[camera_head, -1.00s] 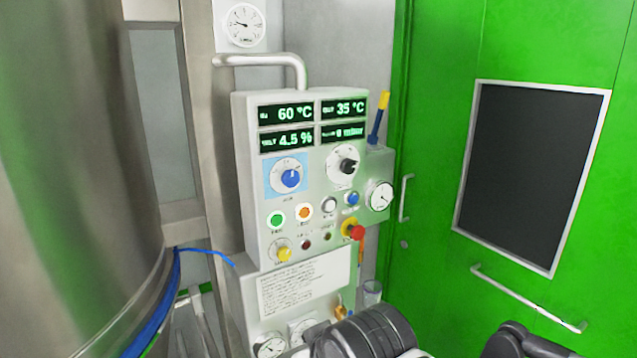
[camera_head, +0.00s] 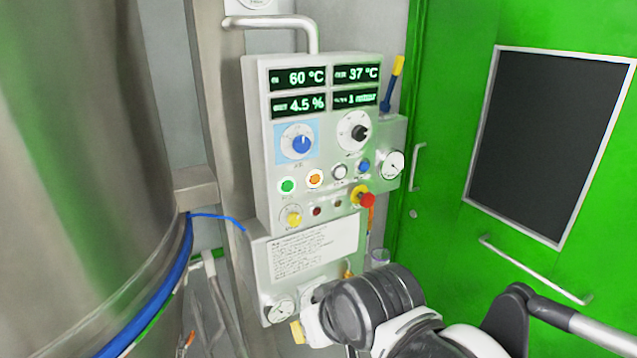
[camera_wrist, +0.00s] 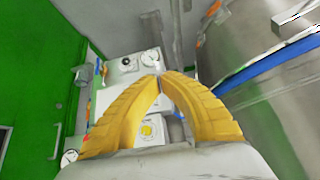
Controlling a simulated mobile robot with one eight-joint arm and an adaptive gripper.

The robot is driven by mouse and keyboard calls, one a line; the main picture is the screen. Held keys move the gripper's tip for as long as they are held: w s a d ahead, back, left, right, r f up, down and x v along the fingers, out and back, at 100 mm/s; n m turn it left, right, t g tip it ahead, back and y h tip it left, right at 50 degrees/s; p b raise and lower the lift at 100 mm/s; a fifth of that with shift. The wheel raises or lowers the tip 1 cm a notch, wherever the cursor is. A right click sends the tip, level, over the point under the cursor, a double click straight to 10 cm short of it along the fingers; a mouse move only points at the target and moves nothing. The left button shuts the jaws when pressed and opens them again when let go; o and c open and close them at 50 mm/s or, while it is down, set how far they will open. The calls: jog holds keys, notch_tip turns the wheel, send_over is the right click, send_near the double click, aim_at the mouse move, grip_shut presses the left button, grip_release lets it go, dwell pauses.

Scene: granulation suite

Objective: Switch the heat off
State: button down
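The control panel (camera_head: 258,160) stands upright, with green displays reading 60 °C, 37 °C, 4.5 % and a fourth that is hard to read. A blue knob (camera_head: 301,144) sits on a light blue plate below them, with a black pointer knob (camera_head: 359,132) to its right. Below are a green button (camera_head: 287,185), an orange button (camera_head: 315,179) and a yellow knob (camera_head: 293,218). The labels are too small to read. My gripper (camera_head: 297,332) is low in front of the lower panel.
A red mushroom button (camera_head: 367,199) projects at the panel's lower right. A steel vessel (camera_head: 90,150) stands close on the left. A green door (camera_head: 450,130) with a dark window (camera_head: 548,140) is on the right. A pipe (camera_head: 275,22) bends above the panel.

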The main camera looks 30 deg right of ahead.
jog(key=w+r+m+t+y, duration=0.25)
jog(key=w+m, duration=0.25)
jog(key=w, duration=0.4)
jog(key=m+t+h+p, duration=0.2)
jog(key=m+t, duration=0.6)
jog(key=m, duration=0.4)
send_near(319, 182)
jog(key=s, duration=0.6)
jog(key=shift+w+f, duration=0.1)
jog(key=w+b, duration=0.1)
jog(key=w, duration=0.5)
jog(key=w+b, duration=0.2)
jog(key=w, duration=0.5)
jog(key=shift+w+a, duration=0.2)
jog(key=shift+a, duration=0.05)
jog(key=shift+w, duration=0.35)
jog(key=shift+w, duration=0.1)
